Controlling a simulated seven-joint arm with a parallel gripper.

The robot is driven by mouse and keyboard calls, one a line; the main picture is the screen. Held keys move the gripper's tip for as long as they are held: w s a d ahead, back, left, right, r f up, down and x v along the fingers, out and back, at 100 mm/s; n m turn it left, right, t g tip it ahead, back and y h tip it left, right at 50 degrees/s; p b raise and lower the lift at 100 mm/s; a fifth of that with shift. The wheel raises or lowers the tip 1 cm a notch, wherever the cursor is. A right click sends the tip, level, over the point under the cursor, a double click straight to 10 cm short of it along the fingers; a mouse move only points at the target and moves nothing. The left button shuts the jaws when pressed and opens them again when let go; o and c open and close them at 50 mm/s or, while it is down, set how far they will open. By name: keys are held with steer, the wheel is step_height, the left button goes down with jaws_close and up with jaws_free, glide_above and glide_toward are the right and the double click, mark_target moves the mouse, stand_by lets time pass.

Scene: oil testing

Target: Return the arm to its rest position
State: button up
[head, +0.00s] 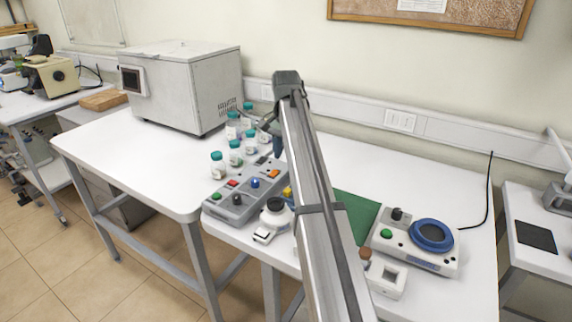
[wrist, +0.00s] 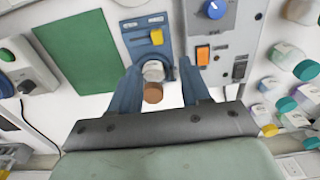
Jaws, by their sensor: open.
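My arm rises through the middle of the head view, its long link crossing over the table. My gripper (wrist: 158,76) shows in the wrist view with its two blue fingers apart. Between and beyond the fingers, a grey-white round part with a brown round piece (wrist: 153,93) is visible. I cannot tell whether the fingers touch either one. In the head view, the arm's far end is above the table near the bottles, and the fingers are not clear there.
Several teal-capped bottles (head: 217,165) stand left of the arm, behind a grey control box (head: 236,204). A large grey-white machine (head: 185,85) stands at the back left. A green mat (head: 357,214) and a device with a blue ring (head: 432,236) are to the right. Bare table lies behind them.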

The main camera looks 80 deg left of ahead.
steer(key=shift+r, duration=0.65)
